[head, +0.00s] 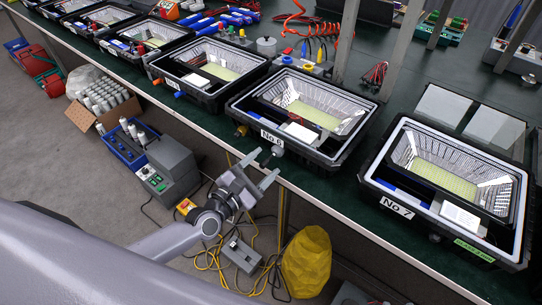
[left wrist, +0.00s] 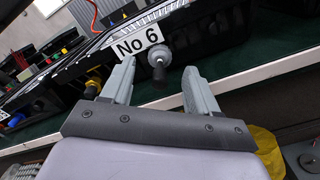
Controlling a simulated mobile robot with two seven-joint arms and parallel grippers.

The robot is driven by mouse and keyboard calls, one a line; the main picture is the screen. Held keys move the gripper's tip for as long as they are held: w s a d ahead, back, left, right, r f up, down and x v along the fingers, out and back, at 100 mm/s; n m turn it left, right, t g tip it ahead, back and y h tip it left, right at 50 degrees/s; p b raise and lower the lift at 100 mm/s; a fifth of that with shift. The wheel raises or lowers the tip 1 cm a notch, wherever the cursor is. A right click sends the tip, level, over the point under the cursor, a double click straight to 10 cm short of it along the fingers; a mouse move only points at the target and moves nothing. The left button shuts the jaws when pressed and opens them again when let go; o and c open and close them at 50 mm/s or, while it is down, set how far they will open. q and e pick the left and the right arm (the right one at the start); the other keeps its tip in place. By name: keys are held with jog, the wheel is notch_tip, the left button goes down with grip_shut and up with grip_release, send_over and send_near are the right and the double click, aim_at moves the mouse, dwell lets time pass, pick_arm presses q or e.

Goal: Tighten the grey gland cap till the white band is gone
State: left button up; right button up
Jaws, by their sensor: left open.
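The housing marked No 6 (head: 262,118) stands at the bench edge. A small round grey gland cap (head: 277,151) sticks out of its front wall, right of the No 6 label. In the left wrist view the grey cap (left wrist: 158,58) shows with a pale ring and a dark end, between and beyond the fingertips. I cannot tell clearly how much white band shows. My left gripper (head: 267,162) is open and empty, its fingers pointing at the cap, apart from it. It also fills the lower left wrist view (left wrist: 158,72). My right gripper is not in view.
A yellow gland (head: 242,130) sits left of the label, close to the left finger in the wrist view. Housing No 7 (head: 372,190) stands to the right. The bench edge (head: 318,200) runs below. A yellow sack (head: 307,262) and cables lie on the floor.

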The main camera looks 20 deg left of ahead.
aim_at(268, 160)
pick_arm(q)
jog(key=shift+x, duration=1.85)
jog(key=c, duration=1)
jog(key=shift+c, duration=0.2)
